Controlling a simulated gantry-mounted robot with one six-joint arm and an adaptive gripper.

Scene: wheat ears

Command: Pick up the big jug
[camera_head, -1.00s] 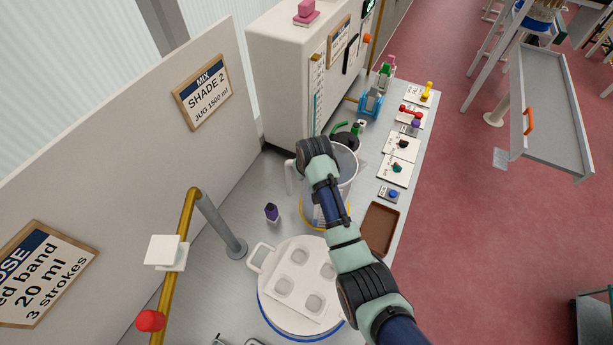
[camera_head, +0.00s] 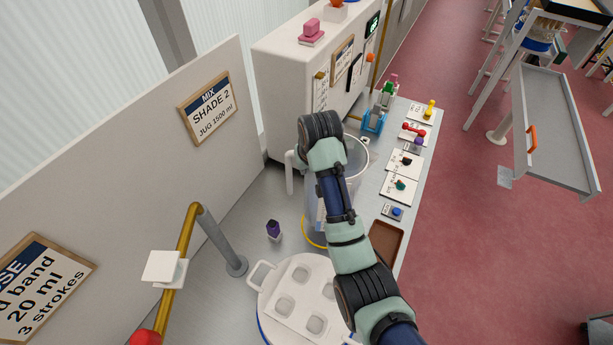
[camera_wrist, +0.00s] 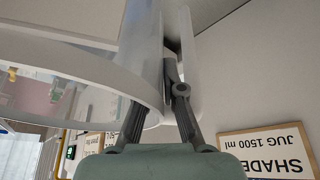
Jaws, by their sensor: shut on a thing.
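The big jug (camera_head: 355,158) is a tall, translucent, whitish vessel, seen partly behind my arm in the head view. It appears raised above the bench and roughly upright. Its pale handle (camera_head: 290,174) sticks out to the left. In the wrist view the jug's wide rim (camera_wrist: 110,75) fills the left, and my gripper (camera_wrist: 173,78) is shut on the handle beside the wall. My wrist hides the fingers in the head view. A yellow ring (camera_head: 314,239) shows on the bench below the jug.
A white lidded round vessel (camera_head: 272,301) stands in front, with a small purple-capped bottle (camera_head: 274,230) to its left. A white cabinet (camera_head: 283,90) stands behind. A brown tray (camera_head: 386,242) and several cards line the right side. A brass rail (camera_head: 186,240) rises at left.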

